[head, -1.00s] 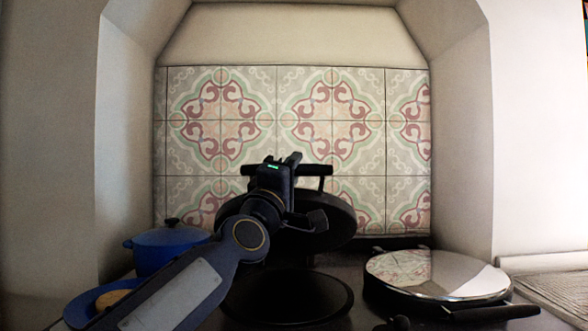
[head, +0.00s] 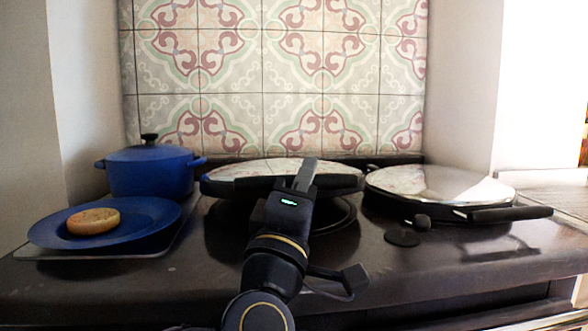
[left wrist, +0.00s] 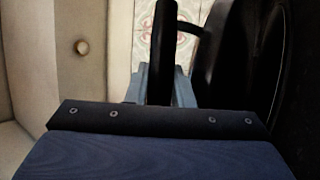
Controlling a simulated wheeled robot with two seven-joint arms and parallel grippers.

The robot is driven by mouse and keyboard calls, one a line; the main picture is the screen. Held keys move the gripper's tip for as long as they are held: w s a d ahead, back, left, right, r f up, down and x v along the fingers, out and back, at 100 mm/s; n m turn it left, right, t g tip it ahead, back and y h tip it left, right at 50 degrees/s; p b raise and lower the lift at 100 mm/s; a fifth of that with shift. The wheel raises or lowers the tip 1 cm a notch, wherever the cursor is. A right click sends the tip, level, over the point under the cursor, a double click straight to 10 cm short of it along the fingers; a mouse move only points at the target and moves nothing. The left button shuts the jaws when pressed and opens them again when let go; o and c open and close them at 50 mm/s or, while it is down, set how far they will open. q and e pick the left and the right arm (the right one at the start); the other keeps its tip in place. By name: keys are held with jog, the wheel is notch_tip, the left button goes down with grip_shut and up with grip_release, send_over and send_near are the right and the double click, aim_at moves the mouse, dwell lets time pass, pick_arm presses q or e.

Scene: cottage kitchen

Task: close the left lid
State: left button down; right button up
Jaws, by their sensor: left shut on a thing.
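The left lid (head: 250,167) is a round, shiny-topped cover with a dark rim. It is lowered almost flat over the left hotplate (head: 338,217), with a gap still showing between them at the front. My left gripper (head: 303,174) is at the lid's front edge, shut on its dark handle bar (head: 345,182). In the left wrist view, the black handle (left wrist: 162,45) lies between the fingers and the dark lid (left wrist: 235,60) is to the right. Part of the hotplate is hidden behind my arm. My right gripper is not in view.
The right lid (head: 430,184) lies flat, its handle (head: 510,213) pointing right. A blue pot (head: 150,175) and a blue plate (head: 140,222) with a round bun (head: 93,221) stand on the left. The stove's front edge is bare.

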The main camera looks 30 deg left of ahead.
pick_arm(q)
jog(key=shift+a+f, duration=0.1)
jog(key=c, duration=1.3)
grip_release()
jog(key=shift+w, duration=0.1)
jog(key=shift+p+v, duration=0.85)
jog(key=shift+v, duration=5.2)
